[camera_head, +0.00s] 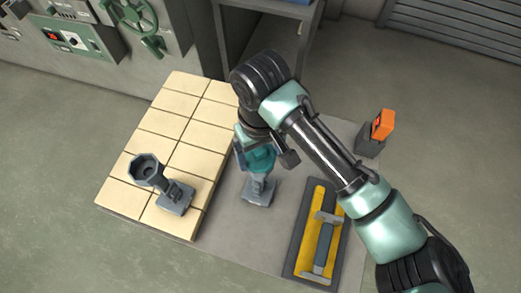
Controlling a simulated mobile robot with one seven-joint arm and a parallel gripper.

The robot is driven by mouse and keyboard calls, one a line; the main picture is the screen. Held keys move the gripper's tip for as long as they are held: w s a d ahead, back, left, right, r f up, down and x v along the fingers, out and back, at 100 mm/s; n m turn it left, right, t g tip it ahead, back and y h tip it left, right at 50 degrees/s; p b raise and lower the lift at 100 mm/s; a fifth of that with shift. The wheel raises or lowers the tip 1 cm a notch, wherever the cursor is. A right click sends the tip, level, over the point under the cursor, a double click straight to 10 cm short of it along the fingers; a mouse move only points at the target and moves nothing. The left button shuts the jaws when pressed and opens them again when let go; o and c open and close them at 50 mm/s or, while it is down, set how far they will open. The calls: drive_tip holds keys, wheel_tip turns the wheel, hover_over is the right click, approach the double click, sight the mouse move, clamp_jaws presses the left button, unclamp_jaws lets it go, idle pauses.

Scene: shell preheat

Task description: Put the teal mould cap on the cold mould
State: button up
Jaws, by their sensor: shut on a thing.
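The teal mould cap (262,162) is in my gripper (260,153), near the middle of the view. My gripper is shut on it, and the gripper and wrist hide part of it. A grey block-like base (258,191) stands on the grey slab right under the cap; its upper part is hidden, and I cannot tell whether the cap touches it. A grey mould with an open funnel-shaped mouth (146,170) and a square base (175,198) stands on the pale tiles to the left. No mark shows which mould is cold.
Pale tiles (160,125) cover the left part of the grey slab (230,225). A grey block with an orange top (382,125) stands at the right. A wall panel with a green handwheel (135,18) is back left.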

sight(261, 152)
drive_tip(key=shift+f+b, duration=0.45)
drive_tip(key=shift+f, duration=0.2)
drive_tip(key=o, duration=1.1)
drive_tip(key=shift+c, duration=0.2)
drive_tip(key=shift+r, duration=0.15)
wheel_tip(261, 152, up, 11)
drive_tip(key=p, duration=0.9)
drive_tip(key=shift+p, duration=0.3)
